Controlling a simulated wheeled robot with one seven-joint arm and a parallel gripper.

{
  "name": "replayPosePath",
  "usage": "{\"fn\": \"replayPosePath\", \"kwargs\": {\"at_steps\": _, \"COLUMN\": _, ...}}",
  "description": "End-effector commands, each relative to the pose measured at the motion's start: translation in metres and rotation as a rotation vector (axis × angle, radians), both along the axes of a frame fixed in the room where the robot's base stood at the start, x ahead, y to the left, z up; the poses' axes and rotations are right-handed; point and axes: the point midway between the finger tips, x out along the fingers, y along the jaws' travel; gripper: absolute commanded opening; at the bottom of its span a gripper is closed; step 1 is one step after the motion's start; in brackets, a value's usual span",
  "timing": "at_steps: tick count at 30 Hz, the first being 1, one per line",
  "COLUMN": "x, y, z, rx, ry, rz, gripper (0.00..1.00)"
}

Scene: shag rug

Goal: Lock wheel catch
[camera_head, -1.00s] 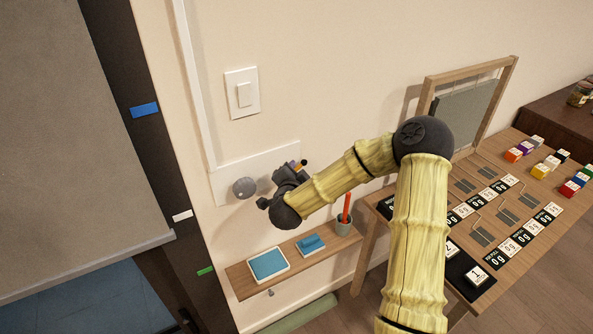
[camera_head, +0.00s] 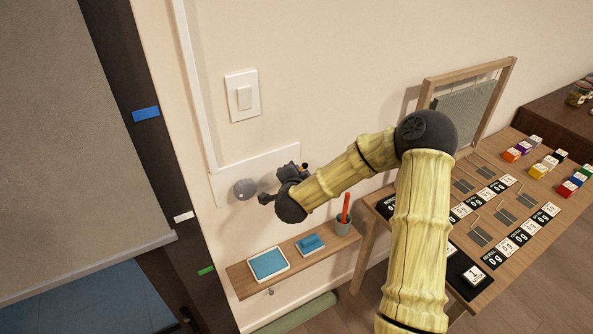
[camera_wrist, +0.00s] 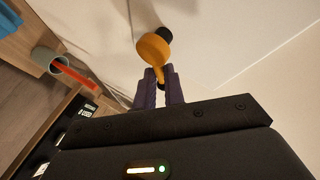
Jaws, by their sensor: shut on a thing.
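In the wrist view, an orange catch (camera_wrist: 154,48) with a rounded head and a narrow stem stands out from the pale wall, with a dark part behind it. The purple fingers of my gripper (camera_wrist: 160,88) are shut on its stem. In the head view my gripper (camera_head: 292,172) is at the white wall plate (camera_head: 228,184), and its dark body hides most of the catch.
Below is a narrow wooden shelf (camera_head: 245,287) with a blue-topped tray (camera_head: 268,264), a blue block (camera_head: 311,243) and a cup (camera_head: 343,226) holding a red stick. A wooden table (camera_head: 520,200) with cards and coloured blocks stands right. A light switch (camera_head: 243,96) is above.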

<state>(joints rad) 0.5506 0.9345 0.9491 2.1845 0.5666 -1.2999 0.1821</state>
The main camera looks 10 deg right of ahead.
Motion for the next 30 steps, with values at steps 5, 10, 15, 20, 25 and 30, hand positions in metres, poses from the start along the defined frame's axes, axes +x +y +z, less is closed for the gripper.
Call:
{"fn": "replayPosePath", "kwargs": {"at_steps": 5, "x": 0.0, "y": -0.001, "z": 0.0, "rx": 0.037, "ry": 0.012, "rz": -0.001, "gripper": 0.0}}
{"fn": "replayPosePath", "kwargs": {"at_steps": 10, "x": 0.0, "y": -0.001, "z": -0.001, "rx": 0.037, "ry": 0.012, "rz": -0.001, "gripper": 0.0}}
{"fn": "replayPosePath", "kwargs": {"at_steps": 15, "x": 0.0, "y": -0.001, "z": -0.001, "rx": 0.037, "ry": 0.012, "rz": -0.001, "gripper": 0.32}}
{"fn": "replayPosePath", "kwargs": {"at_steps": 20, "x": 0.0, "y": -0.001, "z": -0.001, "rx": 0.036, "ry": 0.012, "rz": -0.001, "gripper": 0.32}}
{"fn": "replayPosePath", "kwargs": {"at_steps": 25, "x": -0.002, "y": 0.0, "z": 0.0, "rx": 0.036, "ry": 0.012, "rz": 0.0, "gripper": 0.32}}
{"fn": "replayPosePath", "kwargs": {"at_steps": 30, "x": -0.014, "y": 0.004, "z": 0.005, "rx": 0.034, "ry": 0.011, "rz": 0.003, "gripper": 0.32}}
